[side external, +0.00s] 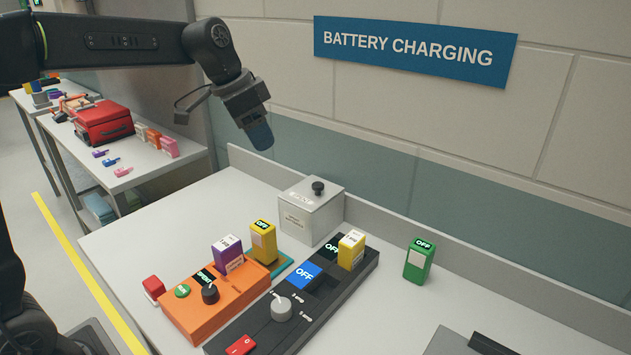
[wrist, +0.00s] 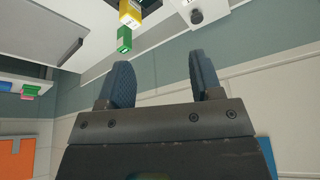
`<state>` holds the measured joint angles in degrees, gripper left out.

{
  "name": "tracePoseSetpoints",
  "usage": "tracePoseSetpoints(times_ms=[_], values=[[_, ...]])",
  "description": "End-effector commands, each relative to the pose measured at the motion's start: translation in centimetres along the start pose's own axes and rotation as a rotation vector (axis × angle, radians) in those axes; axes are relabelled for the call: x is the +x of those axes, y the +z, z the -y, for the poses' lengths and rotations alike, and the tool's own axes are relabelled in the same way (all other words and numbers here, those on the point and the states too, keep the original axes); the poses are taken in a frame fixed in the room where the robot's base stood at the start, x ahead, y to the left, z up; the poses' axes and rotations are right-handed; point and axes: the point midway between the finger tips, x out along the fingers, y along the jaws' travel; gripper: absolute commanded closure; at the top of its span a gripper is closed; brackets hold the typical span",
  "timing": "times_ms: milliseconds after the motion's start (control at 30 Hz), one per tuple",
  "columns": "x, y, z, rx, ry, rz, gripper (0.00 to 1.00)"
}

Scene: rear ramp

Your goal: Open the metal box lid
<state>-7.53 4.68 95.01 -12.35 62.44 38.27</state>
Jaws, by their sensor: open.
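The metal box (side external: 308,217) is a light grey box on the table, near the wall. Its lid (side external: 311,194) lies flat on top and looks closed, with a black round knob (side external: 318,187) on it. In the wrist view the knob (wrist: 196,17) shows at the top edge, beyond the fingers. My gripper (side external: 262,138) is in the air up and to the left of the box, apart from it. In the wrist view its two blue fingers (wrist: 163,82) are spread with nothing between them.
An orange charger (side external: 215,302) and a black charger (side external: 310,303) stand in front of the box, holding purple and yellow batteries. A green battery (side external: 419,260) stands to the right. A wall with a blue sign (side external: 412,50) rises behind. Bare table lies left of the box.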

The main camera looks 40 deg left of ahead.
Motion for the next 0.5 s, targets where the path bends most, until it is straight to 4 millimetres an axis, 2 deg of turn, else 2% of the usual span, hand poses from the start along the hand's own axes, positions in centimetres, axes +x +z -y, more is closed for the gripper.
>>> tracePoseSetpoints(times_ms=[33,100,200,333,500], values=[[1.4,-1.4,1.7,0.032,0.021,0.007,0.41],[3.0,-3.2,3.6,0.088,0.048,0.005,0.41],[5.3,-5.1,6.2,0.162,0.083,0.0,0.41],[7.9,-6.5,8.6,0.238,0.116,-0.012,0.41],[9.5,-7.2,9.9,0.287,0.137,-0.022,0.41]])
